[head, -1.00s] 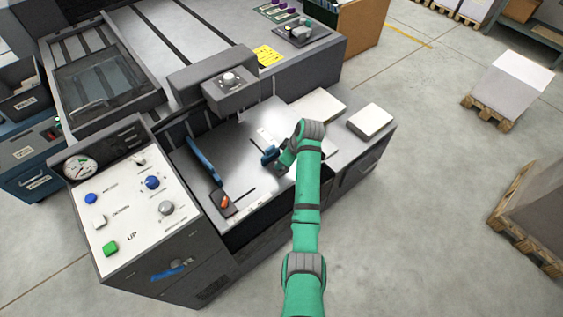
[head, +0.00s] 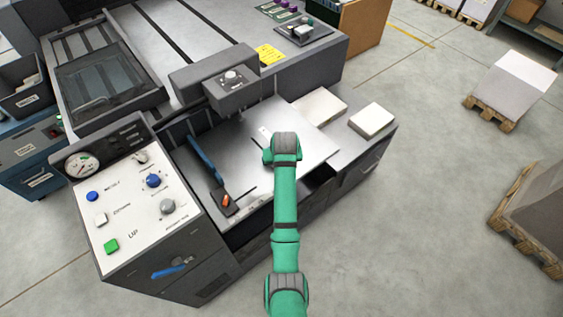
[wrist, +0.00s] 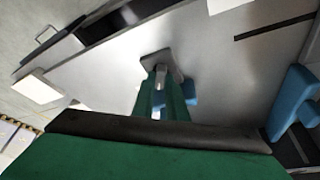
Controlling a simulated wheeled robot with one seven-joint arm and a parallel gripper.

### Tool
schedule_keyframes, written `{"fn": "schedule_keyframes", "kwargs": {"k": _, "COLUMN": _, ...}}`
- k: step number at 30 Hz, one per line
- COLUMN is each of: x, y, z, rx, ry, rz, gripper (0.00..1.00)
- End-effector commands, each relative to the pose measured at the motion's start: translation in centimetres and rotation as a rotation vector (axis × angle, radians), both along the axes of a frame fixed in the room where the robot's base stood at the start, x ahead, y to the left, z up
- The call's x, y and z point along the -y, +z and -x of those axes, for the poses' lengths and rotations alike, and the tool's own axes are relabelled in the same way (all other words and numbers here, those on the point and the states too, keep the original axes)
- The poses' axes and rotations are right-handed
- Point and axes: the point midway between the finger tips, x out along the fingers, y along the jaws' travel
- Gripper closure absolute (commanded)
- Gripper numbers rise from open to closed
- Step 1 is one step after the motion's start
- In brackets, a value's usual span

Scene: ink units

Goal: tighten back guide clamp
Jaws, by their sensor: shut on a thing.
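My gripper (wrist: 162,88) is shut on the light grey lever (wrist: 160,78) of a clamp with a dark grey block (wrist: 160,62), above the metal table. A small blue piece (wrist: 192,88) shows just beside the fingers. In the head view my wrist hides this clamp and my fingers. A long blue guide bar (head: 205,158) stands on the table to the left. A dark clamp with an orange lever (head: 226,200) sits at its near end. A blue guide part also shows at the right of the wrist view (wrist: 292,100). I cannot tell how tight the held clamp is.
The control panel (head: 120,205) with dial and buttons stands at the left. A grey housing with a knob (head: 232,88) hangs over the table's back. Paper stacks (head: 371,119) lie on the right side shelf. Floor to the right is clear up to pallets (head: 495,115).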

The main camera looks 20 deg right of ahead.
Motion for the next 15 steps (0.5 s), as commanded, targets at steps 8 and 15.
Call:
{"fn": "schedule_keyframes", "kwargs": {"k": 8, "x": -0.16, "y": 0.01, "z": -0.06, "rx": 0.000, "ry": -0.163, "rz": 0.001, "gripper": 1.00}}
{"fn": "schedule_keyframes", "kwargs": {"k": 15, "x": -0.22, "y": 0.00, "z": -0.08, "rx": -0.001, "ry": -0.230, "rz": 0.000, "gripper": 1.00}}
